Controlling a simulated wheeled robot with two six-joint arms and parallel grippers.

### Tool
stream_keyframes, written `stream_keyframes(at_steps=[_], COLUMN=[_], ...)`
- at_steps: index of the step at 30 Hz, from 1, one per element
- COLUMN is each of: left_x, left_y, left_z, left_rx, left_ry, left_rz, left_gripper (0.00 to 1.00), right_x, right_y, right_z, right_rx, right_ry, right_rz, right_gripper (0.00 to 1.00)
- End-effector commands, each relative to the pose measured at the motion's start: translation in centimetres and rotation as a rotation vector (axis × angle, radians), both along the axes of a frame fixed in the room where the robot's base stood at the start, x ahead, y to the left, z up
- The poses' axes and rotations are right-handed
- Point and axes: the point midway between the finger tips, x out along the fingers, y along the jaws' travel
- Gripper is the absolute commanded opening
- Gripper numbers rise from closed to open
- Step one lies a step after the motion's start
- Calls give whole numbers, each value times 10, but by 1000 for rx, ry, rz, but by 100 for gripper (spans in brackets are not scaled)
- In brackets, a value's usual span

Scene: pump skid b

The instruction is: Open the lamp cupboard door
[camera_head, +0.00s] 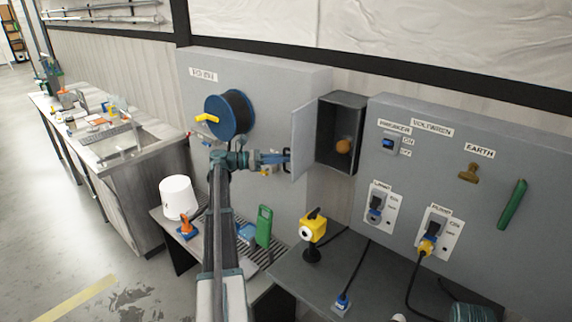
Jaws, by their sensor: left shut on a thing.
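The lamp cupboard (355,108) is a dark grey box on the wall panel, right of the picture's middle. Its pale grey door (304,130) is hinged at the left and stands open, swung out toward me. An orange lamp (343,146) shows inside. My left gripper (284,158) is at the door's outer face, shut on the dark door handle (288,160). The fingertips are small in the picture and partly cover the handle.
A blue and black hose reel (229,115) hangs left of the cupboard. Below are a bench with a white bucket (178,198) and a green object (264,226), and a yellow lamp-like device (313,227). At right, a grey panel carries switches, plugged sockets and a green bar (512,205).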

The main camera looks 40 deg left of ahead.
Motion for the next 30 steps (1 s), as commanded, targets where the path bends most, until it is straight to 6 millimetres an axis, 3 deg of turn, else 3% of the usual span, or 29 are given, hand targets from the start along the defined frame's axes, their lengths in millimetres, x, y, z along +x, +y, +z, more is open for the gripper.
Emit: stream_keyframes(at_steps=[1,7,25,26,30], left_x=[7,12,13,13,13], left_y=[8,15,17,17,17], left_z=[1,1,1,1,0], left_rx=[-2,-2,-2,-2,-2], left_ry=[-1,-1,0,0,0], left_rz=[-27,-99,-136,-136,-136], left_gripper=[0,0,0,16,40], right_x=[0,0,0,0,0], right_y=[0,0,0,0,0], right_z=[0,0,0,0,0], right_rx=[0,0,0,0,0], right_ry=[0,0,0,0,0], right_rz=[0,0,0,0,0], right_gripper=[50,50,50,50,50])
